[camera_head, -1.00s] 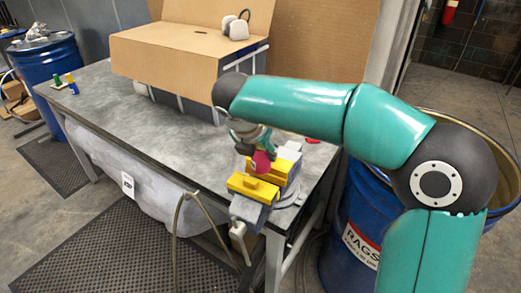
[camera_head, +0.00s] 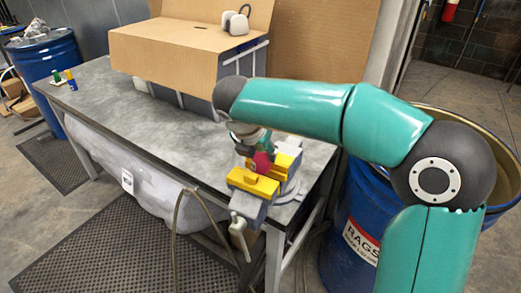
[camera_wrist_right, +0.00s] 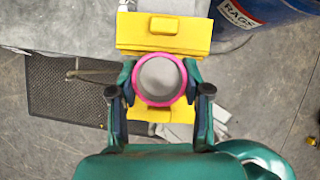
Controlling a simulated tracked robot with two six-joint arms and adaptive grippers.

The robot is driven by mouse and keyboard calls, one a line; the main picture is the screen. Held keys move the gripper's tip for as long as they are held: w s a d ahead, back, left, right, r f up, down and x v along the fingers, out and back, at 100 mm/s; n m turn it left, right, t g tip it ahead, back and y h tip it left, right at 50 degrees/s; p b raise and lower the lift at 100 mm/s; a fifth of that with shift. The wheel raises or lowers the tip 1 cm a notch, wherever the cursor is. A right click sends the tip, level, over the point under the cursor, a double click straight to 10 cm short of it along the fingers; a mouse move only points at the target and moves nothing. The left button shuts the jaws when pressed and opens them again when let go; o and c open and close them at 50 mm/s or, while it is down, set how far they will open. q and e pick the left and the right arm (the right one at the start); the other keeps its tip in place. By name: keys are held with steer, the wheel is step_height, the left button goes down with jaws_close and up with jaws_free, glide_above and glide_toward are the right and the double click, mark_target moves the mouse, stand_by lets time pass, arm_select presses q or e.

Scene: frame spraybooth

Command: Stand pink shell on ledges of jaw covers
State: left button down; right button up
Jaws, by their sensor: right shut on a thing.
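The pink shell (camera_head: 262,162) is a short ring-shaped cup. My right gripper (camera_head: 258,150) is shut on it, above the vise at the table's right end. In the right wrist view the shell's pink rim (camera_wrist_right: 160,103) shows between the two fingers of my right gripper (camera_wrist_right: 160,88). The yellow jaw covers (camera_head: 253,184) sit on the vise, one on either side of the shell; they also show in the right wrist view (camera_wrist_right: 164,34). Whether the shell touches their ledges cannot be told. My left gripper is not in view.
A blue rags drum (camera_head: 352,225) stands right of the table.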

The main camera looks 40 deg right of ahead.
steer(key=shift+f+b, duration=0.3)
steer(key=shift+f, duration=0.4)
steer(key=o, duration=1.4)
steer(key=shift+a+r, duration=0.1)
steer(key=v, duration=1.1)
steer(key=shift+a+r, duration=0.2)
steer(key=shift+r, duration=0.1)
steer(key=shift+s, duration=0.15)
